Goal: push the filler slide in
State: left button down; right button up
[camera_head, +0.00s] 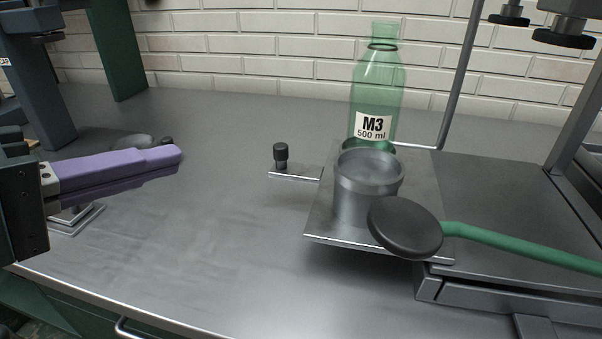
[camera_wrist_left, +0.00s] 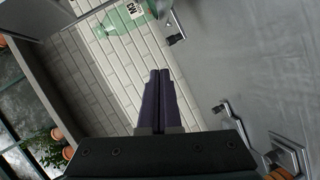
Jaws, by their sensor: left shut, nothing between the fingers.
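The filler slide is a flat grey metal plate (camera_head: 318,222) that juts out to the left from a dark base. A grey metal cup (camera_head: 365,195) stands on it. A thin tab with a black knob (camera_head: 280,155) sticks out from its left side. A green bottle (camera_head: 378,85) labelled M3 500 ml stands upright behind the cup. My left gripper (camera_head: 178,155) has purple fingers that are shut and empty. It is left of the knob, apart from it. The fingers also show in the left wrist view (camera_wrist_left: 160,75). My right gripper is not in view.
A black disc (camera_head: 405,227) on a green rod (camera_head: 520,246) hangs in front of the cup. The dark base (camera_head: 500,195) fills the right. Metal fittings (camera_head: 75,215) sit at the left. The bench (camera_head: 220,230) is clear between gripper and slide. A brick wall is behind.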

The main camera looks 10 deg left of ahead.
pick_arm(q)
jog(key=a+f+n+t+b, duration=0.1)
jog(key=f+b, duration=0.1)
jog(key=b, duration=0.1)
jog(key=w+f+n+b, duration=0.1)
jog(key=f+b, duration=0.1)
jog(key=f, duration=0.1)
jog(key=w+a+f+n+t+b, duration=0.1)
jog(key=f+b, duration=0.1)
jog(key=b, duration=0.1)
jog(key=shift+a+f+n+t+b, duration=0.2)
jog(key=shift+a+n+t+b, duration=0.1)
jog(key=shift+a, duration=0.05)
jog(key=shift+w+a, duration=0.15)
jog(key=shift+w+r+n, duration=0.15)
jog(key=shift+w+n, duration=0.15)
jog(key=shift+w, duration=0.15)
jog(key=x, duration=0.4)
jog(key=b+x, duration=0.1)
jog(key=x, duration=0.3)
jog(key=shift+w, duration=0.2)
jog(key=w+d, duration=0.2)
jog(key=d, duration=0.1)
jog(key=shift+d, duration=0.1)
jog(key=shift+w+d, duration=0.2)
jog(key=shift+d, duration=0.3)
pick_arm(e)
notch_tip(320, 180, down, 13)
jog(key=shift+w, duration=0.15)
